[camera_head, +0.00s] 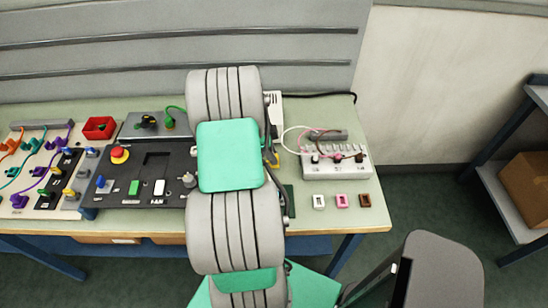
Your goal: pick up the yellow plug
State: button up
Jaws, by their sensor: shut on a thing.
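My grey ribbed arm with a green pad crosses the middle of the view and reaches over the table. My gripper does not show; the arm hides that area. Small yellow plug-like pieces sit on the panel at the left, one on its lower right part (69,192) and one a little above it (56,171). A bit of yellow (277,156) also shows just right of the arm, mostly covered, and I cannot tell what it is. Whether anything yellow is held is hidden.
The pale green table (330,110) holds a black control panel (125,170) with a red button, a red box (99,128), and a grey terminal block (336,163) with wires. White, pink and brown pieces (341,200) lie near the front right. A grey slatted wall stands behind.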

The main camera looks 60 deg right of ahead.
grip_shut()
jog(key=shift+r, duration=0.1)
jog(key=shift+r+b, duration=0.2)
jog(key=shift+b, duration=0.1)
jog(key=b+v, duration=0.1)
jog(key=v, duration=0.1)
jog(key=shift+r+b, duration=0.35)
jog(key=shift+r, duration=0.05)
jog(key=w+a+r+b, duration=0.3)
jog(key=w+a+r, duration=0.2)
jog(key=a+r, duration=0.4)
jog(key=a, duration=0.3)
jog(key=shift+a+r+b, duration=0.35)
jog(key=shift+r+b, duration=0.05)
jog(key=shift+w, duration=0.15)
